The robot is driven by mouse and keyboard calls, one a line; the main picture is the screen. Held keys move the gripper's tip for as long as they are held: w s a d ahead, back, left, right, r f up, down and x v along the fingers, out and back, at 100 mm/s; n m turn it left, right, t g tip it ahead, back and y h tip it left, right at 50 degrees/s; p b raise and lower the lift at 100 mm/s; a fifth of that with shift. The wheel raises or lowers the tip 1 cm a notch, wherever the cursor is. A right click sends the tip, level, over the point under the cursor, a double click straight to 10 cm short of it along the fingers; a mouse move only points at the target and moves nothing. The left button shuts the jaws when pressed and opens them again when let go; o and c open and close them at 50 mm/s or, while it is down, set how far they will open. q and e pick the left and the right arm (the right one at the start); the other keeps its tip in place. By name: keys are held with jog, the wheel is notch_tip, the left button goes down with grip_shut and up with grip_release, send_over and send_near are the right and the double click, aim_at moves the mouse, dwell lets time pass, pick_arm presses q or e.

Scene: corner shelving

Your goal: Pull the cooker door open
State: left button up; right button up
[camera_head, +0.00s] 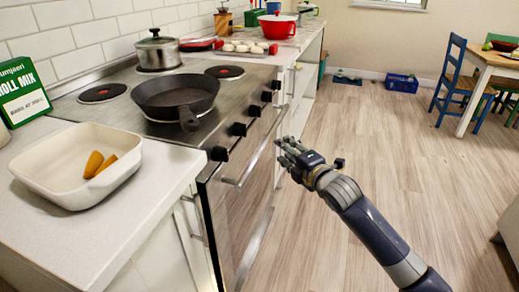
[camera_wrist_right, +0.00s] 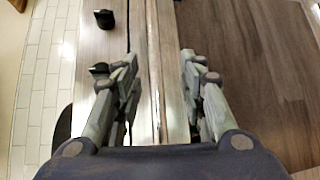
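The cooker door (camera_head: 232,222) is the dark glossy front below the control knobs, and it looks shut. Its long metal handle (camera_head: 255,158) runs along the top of the door. My right gripper (camera_head: 284,149) is just right of the handle, with its fingers pointing toward the cooker front. In the right wrist view its two fingers (camera_wrist_right: 160,75) are spread apart, with a long metal bar (camera_wrist_right: 168,60), apparently the handle, running between them. I cannot tell whether the fingers touch it. My left gripper is not in view.
A black pan (camera_head: 176,95) and a steel pot (camera_head: 158,50) stand on the cooker top. A white dish (camera_head: 70,190) with orange pieces sits on the near counter. The wooden floor (camera_head: 375,150) right of the cooker is clear; a table (camera_head: 485,75) and chairs stand farther back.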

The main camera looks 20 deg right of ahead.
aim_at(271, 138)
jog(key=w, duration=0.1)
jog(key=w+a, duration=0.1)
jog(key=w, duration=0.1)
jog(key=shift+w+r+b, duration=0.15)
jog(key=shift+w+b, duration=0.15)
jog(key=shift+b, duration=0.05)
pick_arm(q)
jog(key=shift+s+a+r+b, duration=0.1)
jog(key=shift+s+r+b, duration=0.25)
jog(key=shift+b, duration=0.4)
pick_arm(e)
jog(key=shift+x, duration=3.55)
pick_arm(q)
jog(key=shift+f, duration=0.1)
pick_arm(e)
grip_shut()
